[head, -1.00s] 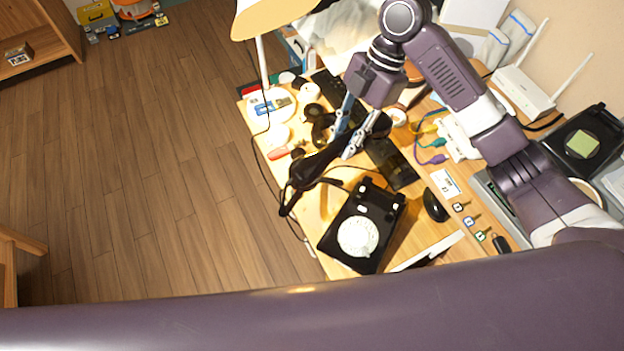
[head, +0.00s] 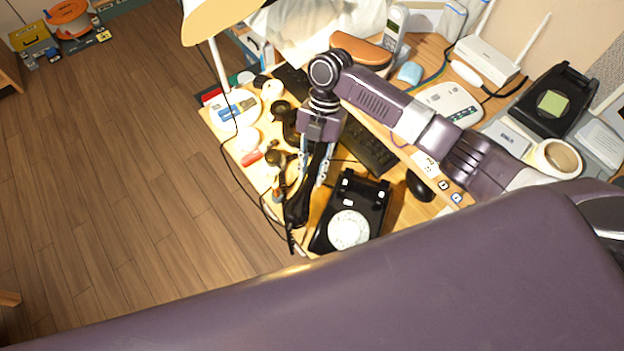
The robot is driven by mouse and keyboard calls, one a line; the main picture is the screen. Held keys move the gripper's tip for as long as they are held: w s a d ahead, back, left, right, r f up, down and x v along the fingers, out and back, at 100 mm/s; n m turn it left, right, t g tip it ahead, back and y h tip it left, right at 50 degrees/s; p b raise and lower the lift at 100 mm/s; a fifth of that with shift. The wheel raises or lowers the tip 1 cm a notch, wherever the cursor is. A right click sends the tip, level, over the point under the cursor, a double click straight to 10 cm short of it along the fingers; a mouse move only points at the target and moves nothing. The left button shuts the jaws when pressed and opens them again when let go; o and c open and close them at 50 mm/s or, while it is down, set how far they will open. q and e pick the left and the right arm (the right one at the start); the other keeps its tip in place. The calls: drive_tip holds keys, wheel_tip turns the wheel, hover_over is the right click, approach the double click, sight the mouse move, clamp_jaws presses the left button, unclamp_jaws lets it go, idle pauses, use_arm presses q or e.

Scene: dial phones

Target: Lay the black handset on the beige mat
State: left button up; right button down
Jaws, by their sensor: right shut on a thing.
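My right gripper (head: 316,170) points down over the desk, shut on the black handset (head: 297,208). The handset hangs long and tilted between the pale fingers, its lower end near the desk's front left edge. It is just left of the black dial phone (head: 350,212) with its white dial; whether it touches the desk is unclear. I cannot pick out the beige mat for certain against the light wood. My left gripper is not in view.
A lamp (head: 212,28) stands at the back left. Open floor lies left.

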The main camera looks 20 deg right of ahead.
sight(312, 181)
drive_tip(key=shift+f, duration=0.65)
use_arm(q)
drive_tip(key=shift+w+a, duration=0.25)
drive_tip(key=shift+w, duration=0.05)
use_arm(e)
drive_tip(key=shift+f, duration=1.85)
drive_tip(key=c, duration=2.1)
unclamp_jaws()
drive_tip(key=shift+f, duration=0.15)
drive_tip(key=o, duration=0.4)
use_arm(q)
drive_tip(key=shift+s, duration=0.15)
use_arm(e)
drive_tip(key=shift+o, duration=0.2)
drive_tip(key=shift+r, duration=0.3)
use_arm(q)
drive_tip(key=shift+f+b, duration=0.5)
use_arm(e)
drive_tip(key=v, duration=1.1)
drive_tip(key=shift+w+d+r, duration=0.1)
drive_tip(key=shift+d+r, duration=0.05)
drive_tip(key=shift+r, duration=0.25)
